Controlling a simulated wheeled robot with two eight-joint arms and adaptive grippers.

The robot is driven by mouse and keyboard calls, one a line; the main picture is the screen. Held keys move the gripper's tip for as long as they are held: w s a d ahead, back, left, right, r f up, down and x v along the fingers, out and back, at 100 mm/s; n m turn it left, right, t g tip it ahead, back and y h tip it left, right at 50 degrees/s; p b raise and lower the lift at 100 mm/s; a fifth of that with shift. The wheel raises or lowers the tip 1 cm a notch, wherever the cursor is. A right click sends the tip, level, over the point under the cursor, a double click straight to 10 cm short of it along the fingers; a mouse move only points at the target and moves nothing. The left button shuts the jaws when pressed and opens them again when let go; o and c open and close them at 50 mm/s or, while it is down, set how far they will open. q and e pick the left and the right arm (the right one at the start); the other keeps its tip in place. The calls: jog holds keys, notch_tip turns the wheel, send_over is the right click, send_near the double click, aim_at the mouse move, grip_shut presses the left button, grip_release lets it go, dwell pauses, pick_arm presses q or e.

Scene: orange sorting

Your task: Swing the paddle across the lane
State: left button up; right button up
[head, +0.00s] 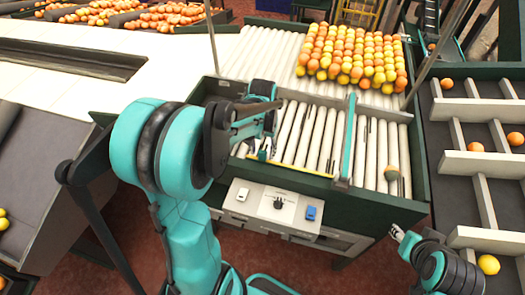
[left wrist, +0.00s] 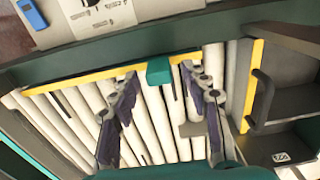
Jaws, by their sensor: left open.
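The lane is a bed of pale rollers (head: 312,125) in a dark green frame. A long teal bar, which looks like the paddle (head: 348,140), lies along the rollers right of the middle. My left gripper (head: 262,140) is over the lane's left part, apart from that bar, partly hidden by its own arm. In the left wrist view my left gripper (left wrist: 164,118) is open, its fingers spread over the rollers with nothing held. A small teal block (left wrist: 159,72) sits at the yellow strip beyond the fingers. My right gripper (head: 398,233) is low at the right, its jaws too small to judge.
Oranges and yellow fruit (head: 350,55) crowd the lane's far end. A control panel (head: 268,205) is on the front. Divided bins (head: 490,165) stand at right, a white conveyor (head: 150,65) at left.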

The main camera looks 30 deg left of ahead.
pick_arm(q)
jog(key=shift+f, duration=0.45)
jog(key=shift+s+f, duration=0.1)
jog(key=shift+s, duration=0.05)
jog(key=shift+c, duration=0.4)
grip_shut()
